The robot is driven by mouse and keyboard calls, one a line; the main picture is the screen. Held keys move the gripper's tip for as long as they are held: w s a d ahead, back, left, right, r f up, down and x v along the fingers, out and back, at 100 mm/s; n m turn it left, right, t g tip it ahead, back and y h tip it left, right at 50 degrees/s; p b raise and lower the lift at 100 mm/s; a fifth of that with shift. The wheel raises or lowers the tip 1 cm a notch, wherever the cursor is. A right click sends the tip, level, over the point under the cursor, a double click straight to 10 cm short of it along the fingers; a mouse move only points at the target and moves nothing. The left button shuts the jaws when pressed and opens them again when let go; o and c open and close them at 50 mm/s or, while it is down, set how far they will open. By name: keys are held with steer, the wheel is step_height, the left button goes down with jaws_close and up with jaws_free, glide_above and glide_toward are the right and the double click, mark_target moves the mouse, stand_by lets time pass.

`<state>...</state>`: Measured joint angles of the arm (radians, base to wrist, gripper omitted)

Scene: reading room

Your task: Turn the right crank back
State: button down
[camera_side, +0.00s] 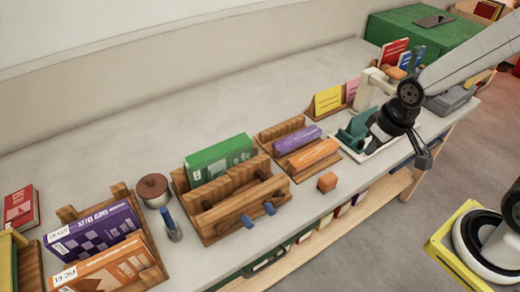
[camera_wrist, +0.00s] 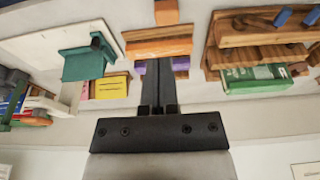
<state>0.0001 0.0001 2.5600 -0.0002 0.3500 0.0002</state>
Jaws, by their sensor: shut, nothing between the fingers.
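A wooden book press (camera_side: 215,222) stands mid-table with a green book (camera_side: 220,158) in it. Two blue crank handles stick out at its front: the right crank (camera_side: 270,208) and the left crank (camera_side: 248,220). In the wrist view the press (camera_wrist: 262,55) is at the upper right, with the blue handles (camera_wrist: 283,16) and (camera_wrist: 311,16) at the top edge. My gripper (camera_side: 424,161) is well to the right of the press, near the table's front edge, apart from both cranks. In the wrist view its fingers (camera_wrist: 158,66) are together and empty.
An orange cube (camera_side: 327,182) lies right of the cranks. Wooden racks hold a purple book (camera_side: 298,139) and an orange book (camera_side: 314,154). A teal holder (camera_side: 357,128) on a white base stands close to my gripper. A blue-handled tool (camera_side: 170,226) stands left of the press.

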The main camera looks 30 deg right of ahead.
steer(key=c, duration=0.6)
jaws_free()
steer(key=shift+w+a, duration=0.15)
steer(key=o, duration=0.4)
steer(key=shift+w+a+n, duration=0.25)
steer(key=shift+a+n, duration=0.05)
steer(key=shift+n, duration=0.2)
steer(key=n+g, duration=0.3)
steer(key=n, duration=1.4)
glide_above(270, 207)
step_height(270, 207, down, 6)
steer(key=shift+r, duration=0.2)
steer(key=shift+f, duration=3.9)
